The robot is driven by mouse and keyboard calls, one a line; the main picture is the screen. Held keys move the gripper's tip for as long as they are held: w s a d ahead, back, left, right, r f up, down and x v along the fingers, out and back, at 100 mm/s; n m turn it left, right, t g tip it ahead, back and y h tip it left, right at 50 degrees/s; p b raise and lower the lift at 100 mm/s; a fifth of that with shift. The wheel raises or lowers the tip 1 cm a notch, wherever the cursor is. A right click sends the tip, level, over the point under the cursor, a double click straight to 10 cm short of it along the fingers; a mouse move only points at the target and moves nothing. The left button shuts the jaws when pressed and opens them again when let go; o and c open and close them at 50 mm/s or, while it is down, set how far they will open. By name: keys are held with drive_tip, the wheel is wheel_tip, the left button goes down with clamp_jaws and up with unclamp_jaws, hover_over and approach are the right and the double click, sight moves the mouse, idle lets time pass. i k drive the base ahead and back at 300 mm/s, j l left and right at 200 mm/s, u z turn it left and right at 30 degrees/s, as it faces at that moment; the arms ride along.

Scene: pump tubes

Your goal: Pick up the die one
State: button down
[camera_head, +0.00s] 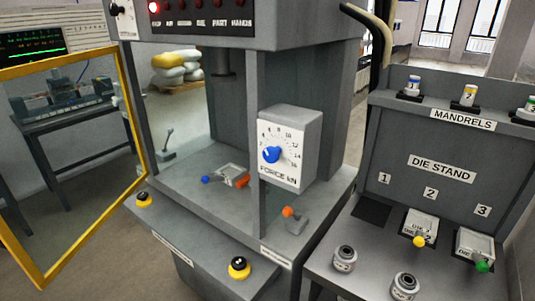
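The die stand (465,190) is on the right, with places marked 1, 2 and 3. Place 1 is a bare dark square (371,211). A die with a yellow knob (420,226) sits at place 2, and one with a green knob (475,246) at place 3. A grey block with a blue knob (230,175) lies on the press bed, with an orange part at its right end. It resembles the stand's dies, but I cannot read any number on it. My gripper is not in view.
The press frame has a front post (257,190) and a force dial box (290,147) near the bed. A yellow-framed clear door (75,170) stands open at left. An orange-knobbed lever (291,216) is right of the post. Two round metal parts (345,259) stand on the stand's front.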

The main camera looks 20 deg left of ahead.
sight(230, 173)
drive_tip(key=u, duration=1.45)
drive_tip(key=i+j+z, duration=0.3)
drive_tip(key=i+j, duration=0.15)
drive_tip(key=i+j+z, duration=0.15)
drive_tip(key=j, duration=0.2)
drive_tip(key=i+j+z, duration=0.3)
drive_tip(key=j, duration=0.35)
drive_tip(key=i+j+z, duration=0.3)
drive_tip(key=j, duration=0.4)
drive_tip(key=i+j+z, duration=0.15)
drive_tip(key=j, duration=0.25)
